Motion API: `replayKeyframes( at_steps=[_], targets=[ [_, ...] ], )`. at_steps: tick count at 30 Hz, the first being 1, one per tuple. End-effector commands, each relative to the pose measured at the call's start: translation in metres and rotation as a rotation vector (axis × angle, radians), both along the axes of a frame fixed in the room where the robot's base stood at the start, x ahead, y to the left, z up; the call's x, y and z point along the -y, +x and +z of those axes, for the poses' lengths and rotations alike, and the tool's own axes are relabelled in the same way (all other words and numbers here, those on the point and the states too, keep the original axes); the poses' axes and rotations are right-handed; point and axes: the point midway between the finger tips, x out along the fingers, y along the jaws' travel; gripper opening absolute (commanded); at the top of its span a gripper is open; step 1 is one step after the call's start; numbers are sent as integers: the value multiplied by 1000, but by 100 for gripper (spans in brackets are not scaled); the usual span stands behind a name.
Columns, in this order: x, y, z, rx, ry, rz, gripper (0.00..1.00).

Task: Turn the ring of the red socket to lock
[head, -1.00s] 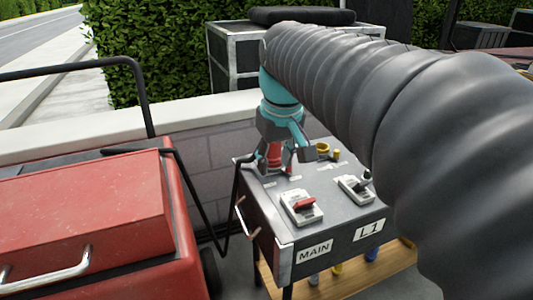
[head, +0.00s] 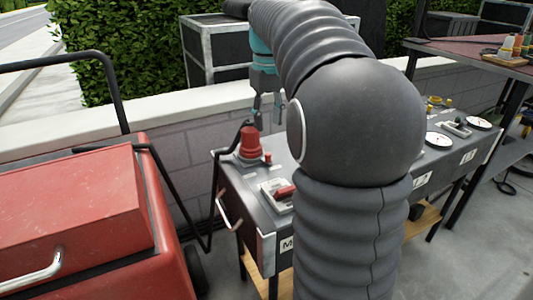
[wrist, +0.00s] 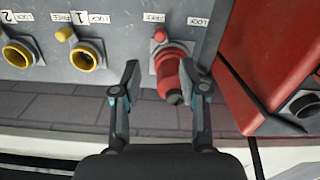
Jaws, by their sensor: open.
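The red socket (head: 251,147) stands at the left end of the grey panel top, with a red plug in it and a black cable running off left. In the wrist view the red ring and plug (wrist: 170,72) show with a dark end, between labels reading LOCK and FREE. A small red knob (wrist: 160,35) sits beside it. My gripper (head: 267,118) is open and empty, above and slightly right of the red socket, apart from it. In the wrist view my gripper (wrist: 160,66) frames the red plug, which lies nearer the right finger.
Yellow sockets (wrist: 86,55) sit along the same panel. A red-handled switch (head: 282,194) is in front of the red socket. A red cart (head: 80,215) stands left and a low wall (head: 190,145) runs behind. My arm hides the panel's middle.

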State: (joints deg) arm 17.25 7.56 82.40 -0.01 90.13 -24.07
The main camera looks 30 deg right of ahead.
Motion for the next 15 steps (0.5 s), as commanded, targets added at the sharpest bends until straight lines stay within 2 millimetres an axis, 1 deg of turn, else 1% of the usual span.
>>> replayKeyframes(
  at_steps=[1, 9, 15],
  targets=[
    [0, -1, -12, -2, 1, 0, 43],
    [0, -1, -61, -2, 1, 0, 43],
    [0, -1, -86, -1, 0, 0, 43]
  ],
)
